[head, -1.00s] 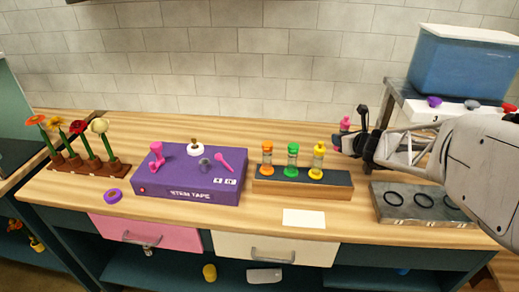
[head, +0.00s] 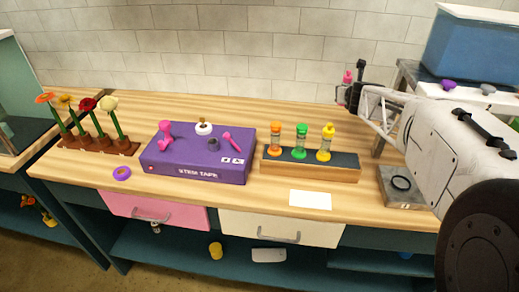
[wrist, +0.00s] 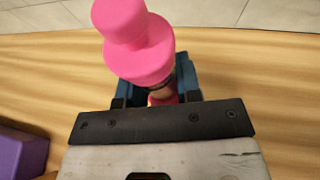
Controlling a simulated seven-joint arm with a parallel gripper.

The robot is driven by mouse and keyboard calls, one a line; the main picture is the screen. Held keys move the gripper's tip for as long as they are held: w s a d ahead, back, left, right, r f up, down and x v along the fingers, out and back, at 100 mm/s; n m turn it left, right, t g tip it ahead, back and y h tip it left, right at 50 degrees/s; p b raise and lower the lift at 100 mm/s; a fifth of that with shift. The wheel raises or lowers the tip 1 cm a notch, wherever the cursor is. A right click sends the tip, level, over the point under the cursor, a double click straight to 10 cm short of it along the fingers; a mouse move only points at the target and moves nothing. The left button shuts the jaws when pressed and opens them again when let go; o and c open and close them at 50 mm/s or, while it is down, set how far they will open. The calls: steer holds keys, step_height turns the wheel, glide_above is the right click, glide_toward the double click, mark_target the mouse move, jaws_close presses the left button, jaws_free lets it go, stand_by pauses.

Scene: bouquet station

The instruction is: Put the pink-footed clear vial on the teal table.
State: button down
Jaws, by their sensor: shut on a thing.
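My gripper (head: 349,94) is shut on the clear vial, whose pink end (head: 347,76) stands out above the fingers near the back wall. In the wrist view the vial's bright pink end (wrist: 138,42) fills the top middle, and its body between the blue fingers is mostly hidden. The vial is held above the wooden counter (head: 215,108), apart from it. A second surface (head: 15,150) at the far left has a pale teal upright panel; I cannot tell whether it is the teal table.
A rack (head: 310,172) holds orange, green and yellow vials. A purple stem tape box (head: 200,172) stands left of it, with flowers in a brown holder (head: 95,143) beyond. A grey ring block (head: 400,198) and a blue tank (head: 470,60) are at right. The counter's back strip is clear.

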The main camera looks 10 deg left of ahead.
steer(key=s+a+f+n+g+y, duration=0.1)
steer(key=a+n+g+y, duration=0.4)
steer(key=a, duration=0.5)
steer(key=s+a+f+n+g+y, duration=0.1)
steer(key=s+a+n+g+y, duration=0.1)
steer(key=a+n+g+y, duration=0.3)
steer(key=shift+s+a+n+g, duration=0.2)
steer(key=shift+a+n+g, duration=0.5)
steer(key=shift+a+n, duration=1.5)
steer(key=shift+a+y, duration=0.2)
steer(key=shift+y, duration=0.1)
steer(key=shift+f, duration=0.1)
steer(key=shift+f, duration=3)
